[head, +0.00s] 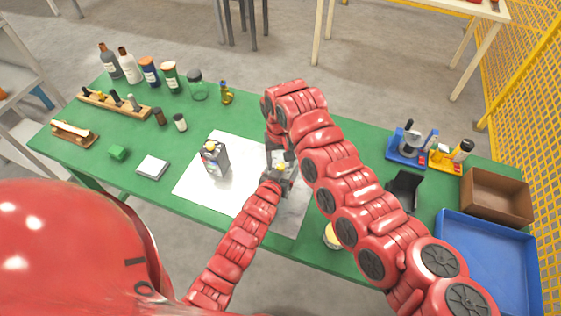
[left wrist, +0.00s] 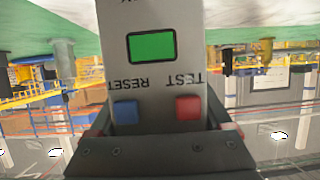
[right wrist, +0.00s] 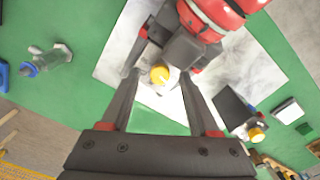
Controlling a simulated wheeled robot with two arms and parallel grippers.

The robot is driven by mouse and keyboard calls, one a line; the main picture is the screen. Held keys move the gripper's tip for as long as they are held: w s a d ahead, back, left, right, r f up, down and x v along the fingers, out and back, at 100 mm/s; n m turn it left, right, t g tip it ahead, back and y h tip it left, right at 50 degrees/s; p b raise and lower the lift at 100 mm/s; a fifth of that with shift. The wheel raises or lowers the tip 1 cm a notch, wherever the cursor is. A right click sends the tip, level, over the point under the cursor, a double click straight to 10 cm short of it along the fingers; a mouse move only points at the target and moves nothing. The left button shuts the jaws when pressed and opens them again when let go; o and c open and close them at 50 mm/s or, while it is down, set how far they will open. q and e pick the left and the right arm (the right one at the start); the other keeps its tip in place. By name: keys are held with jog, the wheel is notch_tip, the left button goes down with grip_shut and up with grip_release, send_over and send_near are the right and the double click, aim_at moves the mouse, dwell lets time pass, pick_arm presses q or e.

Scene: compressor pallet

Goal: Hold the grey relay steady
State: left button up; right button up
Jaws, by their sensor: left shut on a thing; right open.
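The grey relay fills the middle of the left wrist view (left wrist: 152,75), showing a green window, a blue RESET button and a red TEST button, lettering upside down. My left gripper (left wrist: 158,122) is shut on it, one finger on each side. In the head view the left gripper (head: 278,178) is over the white sheet, and the relay is mostly hidden by my arms. In the right wrist view a yellow knob (right wrist: 160,73) shows on top of the held relay. My right gripper (right wrist: 160,82) is open above it, its fingers apart on either side of the knob.
A second grey box with a yellow knob (head: 215,158) stands on the white sheet (head: 195,185) to the left. Bottles (head: 130,66) line the back left. A blue tray (head: 450,222), a brown bin (head: 500,205) and a blue fixture (head: 400,155) occupy the right.

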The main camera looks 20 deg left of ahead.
jog(key=shift+f, duration=0.3)
grip_shut()
